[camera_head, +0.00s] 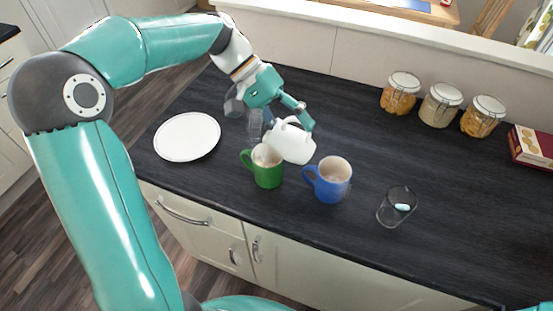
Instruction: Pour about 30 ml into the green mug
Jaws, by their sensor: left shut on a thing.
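My left gripper (294,116) comes in from the upper left and is shut on a white jug (291,146). The jug is tilted, with its lower left part close above the rim of the green mug (266,174). The green mug stands upright on the dark worktop (350,260), its handle to the left. A pale surface shows inside it. I cannot tell whether the jug touches the mug or whether liquid is flowing. My right gripper is not in view.
A blue mug (331,187) stands right of the green one. Further right is a clear glass (395,211) with a small pale item. A white plate (187,136) lies at left, with clear glasses (254,124) behind the jug. Several jars (440,106) stand at the back right.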

